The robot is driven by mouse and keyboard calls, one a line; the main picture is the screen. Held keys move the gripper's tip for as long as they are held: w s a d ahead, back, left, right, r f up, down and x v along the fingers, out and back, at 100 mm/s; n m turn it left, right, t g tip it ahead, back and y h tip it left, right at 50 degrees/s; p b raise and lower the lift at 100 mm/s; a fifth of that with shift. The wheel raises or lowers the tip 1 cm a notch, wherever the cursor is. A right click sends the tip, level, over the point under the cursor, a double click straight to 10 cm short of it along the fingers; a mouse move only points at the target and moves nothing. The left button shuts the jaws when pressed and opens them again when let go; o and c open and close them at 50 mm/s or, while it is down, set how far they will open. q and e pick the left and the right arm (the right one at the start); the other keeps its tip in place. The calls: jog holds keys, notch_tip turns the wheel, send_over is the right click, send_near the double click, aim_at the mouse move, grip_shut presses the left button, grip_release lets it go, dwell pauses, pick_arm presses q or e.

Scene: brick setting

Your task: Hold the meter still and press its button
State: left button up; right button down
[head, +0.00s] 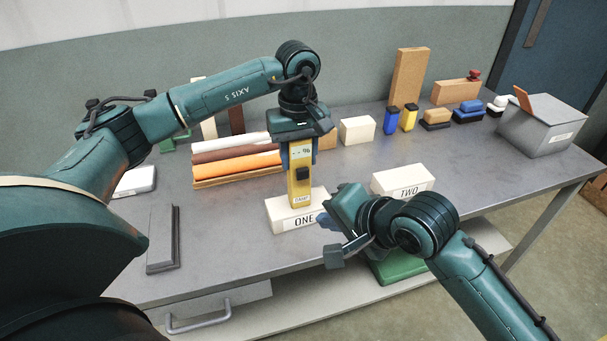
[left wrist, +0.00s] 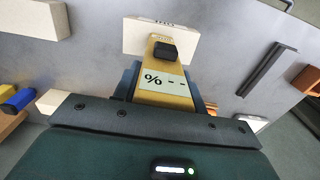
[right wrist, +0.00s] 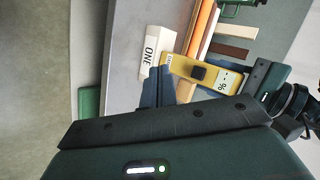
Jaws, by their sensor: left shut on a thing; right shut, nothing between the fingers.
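The yellow meter (head: 300,185) stands upright with its lower end at the white block labelled ONE (head: 283,208). It has a pale display and a dark button (head: 302,174). The left wrist view shows the display reading "% - -" (left wrist: 163,82) and the black button (left wrist: 165,50). My left gripper (head: 301,150) is shut on the meter's upper part from above. My right gripper (head: 328,222) is shut and empty, in front of and right of block ONE. In the right wrist view its fingers (right wrist: 158,87) appear near the meter's lower end; whether they touch it I cannot tell.
A white block labelled TWO (head: 402,180) lies right of block ONE. Rolls (head: 235,160) lie behind on the left, and a grey bar (head: 162,238) lies at the front left. Small blue and yellow items, wooden blocks and a grey box (head: 540,130) stand at the right.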

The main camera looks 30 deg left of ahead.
aim_at(301, 181)
jog(key=shift+a, duration=0.1)
jog(key=w+a, duration=0.5)
jog(key=a, duration=0.1)
jog(key=shift+w+a, duration=0.3)
jog(key=shift+w, duration=0.05)
dwell(2.1)
jog(key=shift+w+a, duration=0.3)
jog(key=shift+w+a, duration=0.3)
jog(key=shift+a, duration=0.05)
dwell(0.8)
jog(key=shift+s+d, duration=0.6)
jog(key=shift+d, duration=0.1)
jog(key=shift+s+d, duration=1.6)
jog(key=shift+d, duration=0.3)
